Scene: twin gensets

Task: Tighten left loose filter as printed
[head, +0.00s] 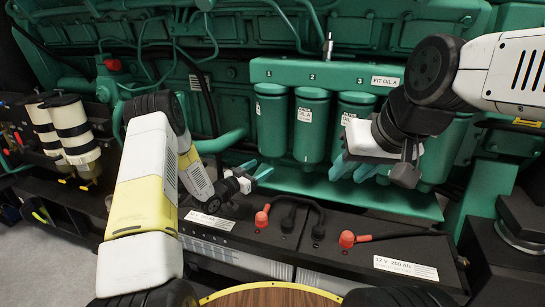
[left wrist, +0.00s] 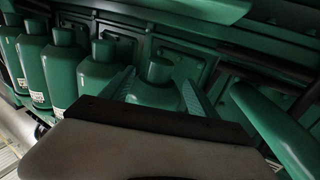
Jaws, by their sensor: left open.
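A row of green canister filters hangs under a green header (head: 300,72) numbered 1, 2 and 3, with a printed sign "FIT OIL A" (head: 386,82). Filter 1 (head: 271,125) is leftmost, filter 2 (head: 312,130) bears an "OIL A" label, and filter 3 (head: 350,115) is partly hidden by my right arm. My left gripper (head: 258,172) is open just below filter 1. In the left wrist view its fingers (left wrist: 160,90) appear on either side of a green canister (left wrist: 150,95); contact cannot be told. My right gripper (head: 356,167) looks open and empty in front of the filters' lower ends.
Black batteries (head: 290,232) with red terminal caps (head: 262,216) and cables lie below the filters. A green ledge (head: 390,198) runs beneath the filters. White-banded cylinders (head: 76,130) stand at left. A green pipe (left wrist: 270,125) passes right of the left gripper.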

